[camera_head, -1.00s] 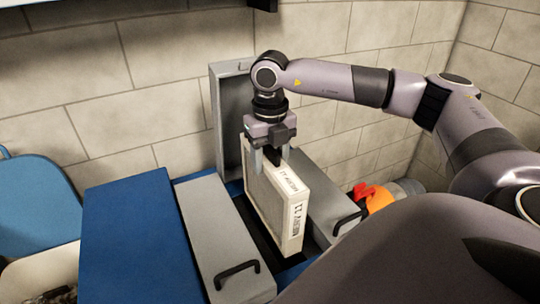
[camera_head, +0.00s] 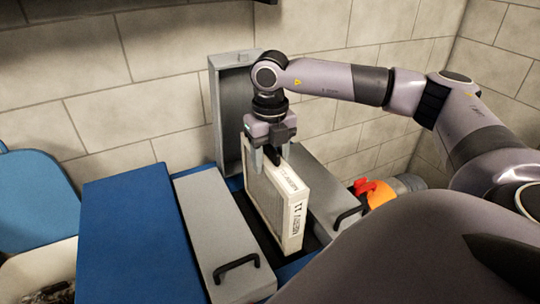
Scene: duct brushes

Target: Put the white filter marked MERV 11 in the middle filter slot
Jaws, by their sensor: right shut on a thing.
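The white filter marked MERV 11 (camera_head: 291,221) stands upright on edge, its printed rim facing up and toward me. My right gripper (camera_head: 272,158) is shut on its upper edge from above. The filter's lower part is in the dark middle slot (camera_head: 262,240), between two grey covers with black handles, the left cover (camera_head: 217,232) and the right cover (camera_head: 325,190). A raised grey lid (camera_head: 229,115) stands upright behind the slot. The filter's bottom edge is hidden. My left gripper is not in view.
The blue top (camera_head: 130,225) left of the covers is clear. A blue chair-like thing (camera_head: 35,195) stands at the far left. An orange and red object (camera_head: 375,192) lies beyond the right cover. A tiled wall is close behind.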

